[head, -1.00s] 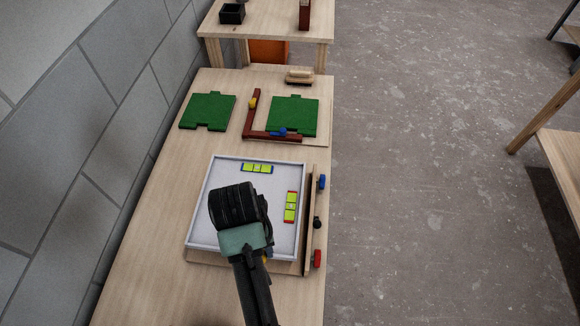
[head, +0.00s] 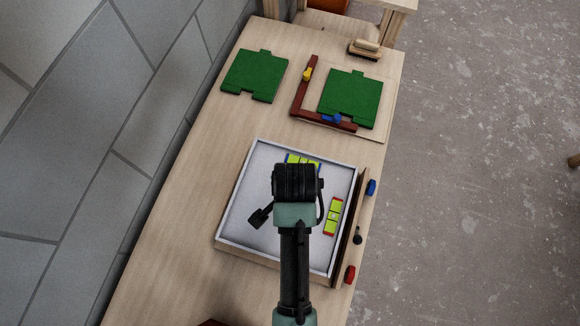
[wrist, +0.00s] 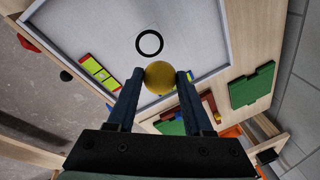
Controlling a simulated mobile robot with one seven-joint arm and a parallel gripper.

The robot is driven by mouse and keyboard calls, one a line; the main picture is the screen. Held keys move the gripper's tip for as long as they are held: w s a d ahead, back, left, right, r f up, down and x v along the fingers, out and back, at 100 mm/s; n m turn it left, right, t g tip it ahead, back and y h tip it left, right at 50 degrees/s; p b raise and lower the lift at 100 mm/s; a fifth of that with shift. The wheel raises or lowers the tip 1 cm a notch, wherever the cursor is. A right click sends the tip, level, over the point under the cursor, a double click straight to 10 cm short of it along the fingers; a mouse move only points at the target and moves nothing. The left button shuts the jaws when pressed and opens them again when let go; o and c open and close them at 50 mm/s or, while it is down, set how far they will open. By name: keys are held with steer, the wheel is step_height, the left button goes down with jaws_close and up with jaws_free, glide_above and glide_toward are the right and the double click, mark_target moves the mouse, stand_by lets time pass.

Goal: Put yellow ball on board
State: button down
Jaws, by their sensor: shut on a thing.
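The board (head: 255,185) is a pale grey tilting tray with a white rim, in the middle of the head view. In the wrist view, the board (wrist: 205,38) shows a black ring marked on its surface. My gripper (wrist: 160,78) is shut on the yellow ball (wrist: 160,75), which sits between the fingertips. The ball appears over the board, near the ring; its height above the surface is unclear. In the head view, my gripper (head: 262,215) is over the board and my wrist hides the ball.
Yellow-green level vials (head: 333,216) lie along the board's inner edges. Blue, black and red knobs (head: 350,274) stick out on its right side. Green plates (head: 254,76) and a dark red L-shaped batten (head: 300,95) lie further back. The table's left part is clear.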

steer(key=x, duration=0.3)
steer(key=s+x, duration=0.1)
steer(key=x, duration=0.4)
steer(key=shift+s+d+f+b, duration=0.15)
steer(key=shift+s+f+b, duration=0.15)
steer(key=shift+f, duration=0.25)
steer(key=shift+f, duration=0.2)
steer(key=shift+c, duration=1.5)
jaws_free()
steer(key=shift+r, duration=0.1)
